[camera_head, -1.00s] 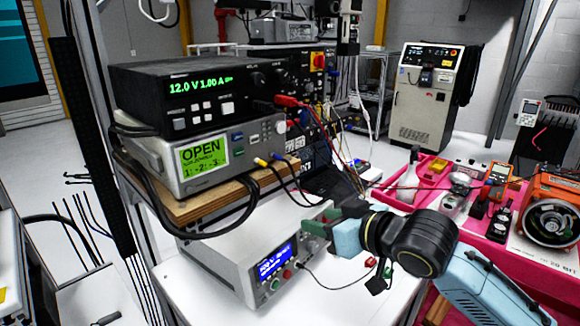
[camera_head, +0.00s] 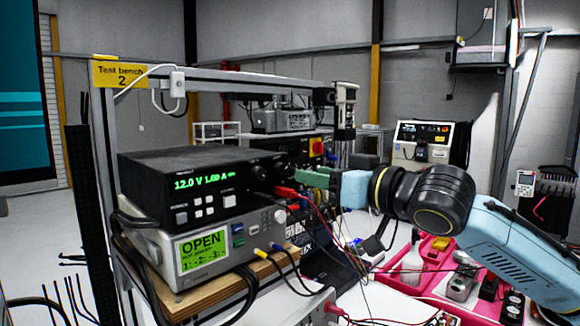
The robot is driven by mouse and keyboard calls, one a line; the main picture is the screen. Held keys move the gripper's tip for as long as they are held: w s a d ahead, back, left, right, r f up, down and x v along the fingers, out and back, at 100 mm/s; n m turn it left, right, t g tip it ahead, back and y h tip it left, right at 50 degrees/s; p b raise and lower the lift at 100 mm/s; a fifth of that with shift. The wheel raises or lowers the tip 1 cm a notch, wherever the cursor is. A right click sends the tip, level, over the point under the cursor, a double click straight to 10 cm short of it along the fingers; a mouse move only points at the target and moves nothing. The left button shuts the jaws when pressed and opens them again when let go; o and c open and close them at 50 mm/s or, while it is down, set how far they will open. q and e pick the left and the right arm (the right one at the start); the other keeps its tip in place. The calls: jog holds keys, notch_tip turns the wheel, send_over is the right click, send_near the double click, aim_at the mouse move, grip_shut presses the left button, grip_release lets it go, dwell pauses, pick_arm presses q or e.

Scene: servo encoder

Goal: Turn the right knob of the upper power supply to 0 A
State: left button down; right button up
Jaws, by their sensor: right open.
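The upper power supply (camera_head: 165,165) is a black box with a green display (camera_head: 197,183) that reads 12.0 V and about 1 A; the later digits are blurred. Its dark knobs are small at the right of the front face, and the right knob (camera_head: 280,167) is hard to make out. My right gripper (camera_head: 303,176) has green fingertips and comes in from the right, close to the right end of the front face. It is open, and I see nothing between the fingers. Whether it touches the knob cannot be told. My left gripper is not in view.
A grey instrument reading OPEN (camera_head: 204,245) lies under the supply on a wooden shelf (camera_head: 200,296). Red plugs (camera_head: 287,193) and cables hang just below my right gripper. A metal frame (camera_head: 250,83) rises behind. A pink tray (camera_head: 432,246) with tools lies at right.

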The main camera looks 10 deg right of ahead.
aim_at(283, 169)
jog(key=p+x, duration=0.1)
jog(key=x, duration=0.6)
jog(key=shift+w+a, duration=0.1)
jog(key=shift+w, duration=0.1)
grip_shut()
jog(key=shift+r+n+p, duration=0.1)
jog(key=shift+n+p, duration=0.5)
jog(key=shift+p, duration=0.3)
jog(key=n+p, duration=0.6)
jog(key=p, duration=0.1)
jog(key=shift+r+n, duration=0.1)
jog(key=shift+n, duration=0.3)
jog(key=shift+f+n+p, duration=0.2)
jog(key=shift+n+p, duration=1.4)
jog(key=shift+n, duration=0.3)
grip_release()
